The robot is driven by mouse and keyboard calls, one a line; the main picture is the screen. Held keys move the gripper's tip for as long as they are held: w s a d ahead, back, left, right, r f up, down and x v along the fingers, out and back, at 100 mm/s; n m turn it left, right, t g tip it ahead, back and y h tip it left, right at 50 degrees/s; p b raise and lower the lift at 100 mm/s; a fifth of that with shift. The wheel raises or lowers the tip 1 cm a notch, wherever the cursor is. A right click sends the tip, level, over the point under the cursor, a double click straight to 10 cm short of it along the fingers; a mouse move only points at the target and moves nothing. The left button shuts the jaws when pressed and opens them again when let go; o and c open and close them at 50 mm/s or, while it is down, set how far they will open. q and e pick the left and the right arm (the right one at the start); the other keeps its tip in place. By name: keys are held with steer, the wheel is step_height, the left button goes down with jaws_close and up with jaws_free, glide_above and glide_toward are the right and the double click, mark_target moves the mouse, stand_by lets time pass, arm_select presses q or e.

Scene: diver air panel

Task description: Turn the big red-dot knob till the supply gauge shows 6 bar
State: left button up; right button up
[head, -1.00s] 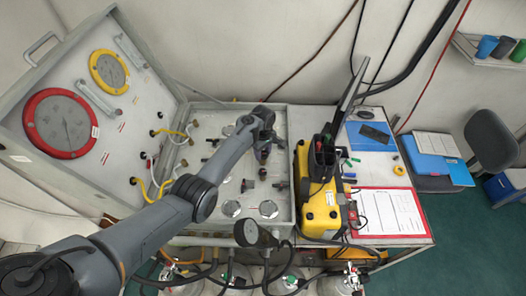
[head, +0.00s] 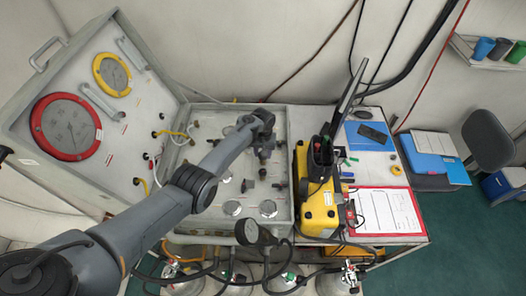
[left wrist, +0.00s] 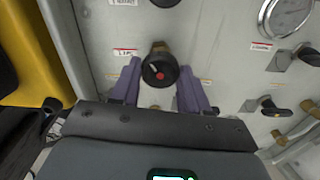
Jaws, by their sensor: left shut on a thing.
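The black knob with a red dot (left wrist: 159,71) sits on the grey panel in the left wrist view. My left gripper (left wrist: 158,88) has its two purple-grey fingers on either side of it and is shut on it. In the head view my left gripper (head: 263,148) is over the upper right of the flat panel and hides the knob. A large red-ringed gauge (head: 66,127) and a smaller yellow-ringed gauge (head: 112,75) are on the upright panel at left. Their readings are too small to make out, and I cannot tell which is the supply gauge. My right gripper is not in view.
Other knobs and fittings stand close around on the flat panel (head: 211,170). A yellow case (head: 320,205) stands right beside the panel. A red-framed sheet (head: 383,212) lies on the table at right.

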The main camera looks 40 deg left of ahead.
arm_select(q)
steer(key=m, duration=0.3)
steer(key=shift+m, duration=0.4)
steer(key=m, duration=0.4)
steer(key=shift+m, duration=0.3)
steer(key=m+b, duration=0.1)
steer(key=m, duration=0.3)
steer(key=shift+m+b, duration=0.35)
steer(key=shift+m, duration=1.75)
steer(key=o, duration=1.1)
steer(key=shift+c, duration=0.2)
